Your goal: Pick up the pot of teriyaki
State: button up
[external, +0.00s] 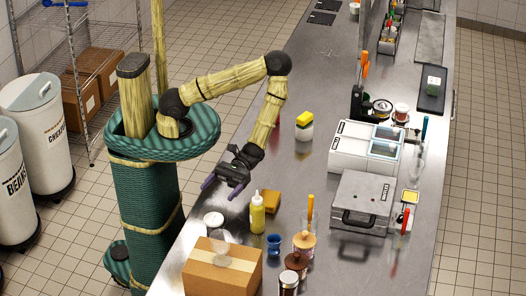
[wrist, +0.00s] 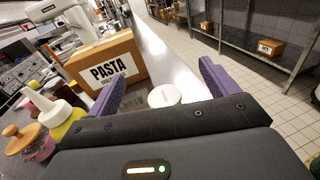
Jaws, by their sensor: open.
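No label reading teriyaki is legible in either view. A round white-topped pot (external: 213,219) stands near the counter's robot-side edge. It also shows in the wrist view (wrist: 164,96), between the fingers in the picture and partly hidden by my gripper's body. I cannot tell whether it is the teriyaki. My gripper (external: 221,190) is open and empty, with its purple fingers (wrist: 163,75) spread. It hangs near the counter edge, on the far side of the white-topped pot in the external view, apart from it.
A cardboard box marked PASTA (wrist: 106,68) stands close by, also in the external view (external: 222,273). A yellow squeeze bottle (external: 257,214), blue cup (external: 274,244), brown-lidded jar (external: 294,264) and tan-lidded pot (external: 304,241) stand right of it.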

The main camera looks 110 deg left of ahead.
jog(key=shift+w+d+n+t+h, duration=0.3)
jog(key=shift+w+n+t+h, duration=0.1)
jog(key=shift+n, duration=0.1)
send_near(214, 224)
jog(key=shift+s+d+r+p, duration=0.2)
jog(key=shift+s+d+p, duration=0.2)
jog(key=shift+s+d, duration=0.45)
jog(key=shift+s+d+f+p, duration=0.15)
jog(key=shift+d+f+p, duration=0.05)
jog(key=shift+d, duration=0.4)
jog(key=shift+s+d+f+p, duration=0.15)
jog(key=shift+d+f+p, duration=0.05)
jog(key=shift+d, duration=0.4)
jog(key=shift+a, duration=0.1)
